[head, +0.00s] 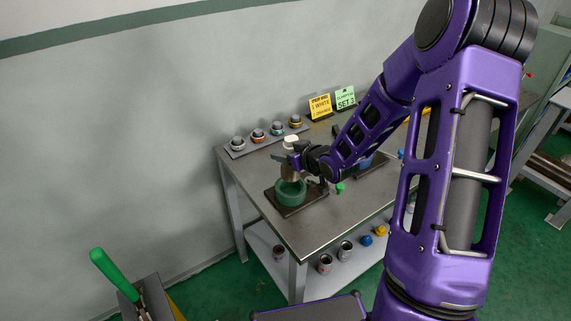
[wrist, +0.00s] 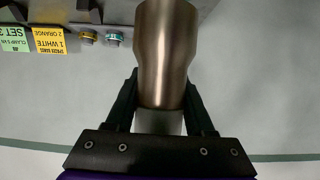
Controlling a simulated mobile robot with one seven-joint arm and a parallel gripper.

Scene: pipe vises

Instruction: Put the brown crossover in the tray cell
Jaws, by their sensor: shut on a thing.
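My gripper (head: 293,160) is above the left end of the workbench, over a green round vise (head: 291,194) on a dark base plate. In the wrist view my gripper (wrist: 160,112) is shut on the brown crossover (wrist: 164,55), a shiny bronze tube that narrows at one end, with a pale grey end between the fingers. In the head view the crossover (head: 289,173) shows as a small brown piece just over the vise; I cannot tell whether it is inside the ring. I cannot make out the tray cell for certain.
A grey rack (head: 266,141) with several ringed fittings lies along the bench's back edge. Yellow (head: 320,106) and green (head: 345,98) signs stand behind. A second, blue vise (head: 366,161) is partly behind my arm. Cans and caps sit on the lower shelf (head: 318,278).

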